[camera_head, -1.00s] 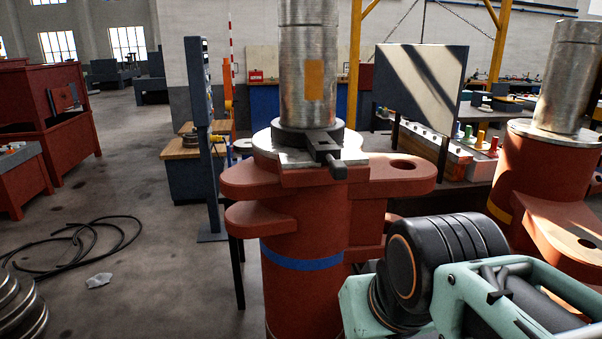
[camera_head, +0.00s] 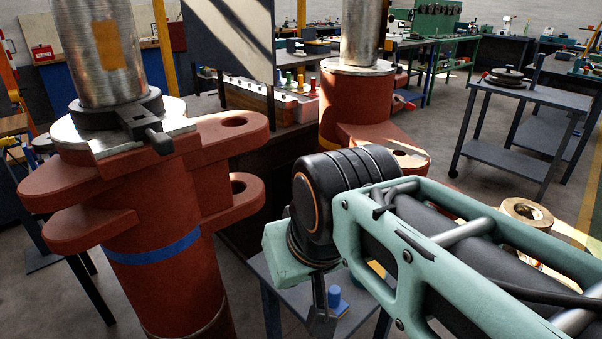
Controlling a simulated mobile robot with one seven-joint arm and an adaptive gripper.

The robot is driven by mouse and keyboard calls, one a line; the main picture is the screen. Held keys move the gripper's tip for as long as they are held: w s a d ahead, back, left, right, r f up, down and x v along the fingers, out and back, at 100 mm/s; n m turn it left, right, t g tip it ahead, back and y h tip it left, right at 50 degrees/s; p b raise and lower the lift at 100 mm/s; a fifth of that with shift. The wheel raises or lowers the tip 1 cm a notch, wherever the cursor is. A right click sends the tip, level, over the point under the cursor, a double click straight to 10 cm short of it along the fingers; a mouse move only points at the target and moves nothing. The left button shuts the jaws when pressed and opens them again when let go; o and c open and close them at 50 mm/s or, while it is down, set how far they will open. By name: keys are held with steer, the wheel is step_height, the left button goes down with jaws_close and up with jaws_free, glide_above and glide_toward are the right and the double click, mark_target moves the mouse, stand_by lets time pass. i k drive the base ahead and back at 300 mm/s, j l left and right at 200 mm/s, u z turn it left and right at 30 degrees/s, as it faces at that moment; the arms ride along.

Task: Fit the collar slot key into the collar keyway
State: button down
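A dark collar (camera_head: 100,108) sits around the foot of the steel shaft (camera_head: 102,50), on top of the near red column (camera_head: 150,235). A dark block (camera_head: 138,123) juts from the collar's front right, with a small black piece (camera_head: 160,143) at its end. I cannot tell whether this piece is the slot key, and the keyway itself is too small to make out. My gripper (camera_head: 321,322) hangs below my wrist at bottom centre, in front of a low grey table and well right of the collar. Its fingertips are dark and unclear.
A blue peg-like thing (camera_head: 335,297) stands on the low table (camera_head: 355,318) beside my gripper. Red lugs (camera_head: 225,130) stick out from the near column towards my arm. A second red column (camera_head: 350,110) stands behind. A grey cart (camera_head: 525,95) is at right.

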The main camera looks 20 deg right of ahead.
mark_target(115, 156)
steer(key=z, duration=1.25)
steer(key=i+l, duration=0.15)
steer(key=l, duration=0.15)
steer(key=i+l+u, duration=0.1)
steer(key=l, duration=0.2)
steer(key=i+l, duration=0.2)
steer(key=l, duration=0.15)
steer(key=l+u, duration=0.65)
steer(key=i+l+z, duration=0.2)
steer(key=z, duration=0.3)
steer(key=i, duration=0.05)
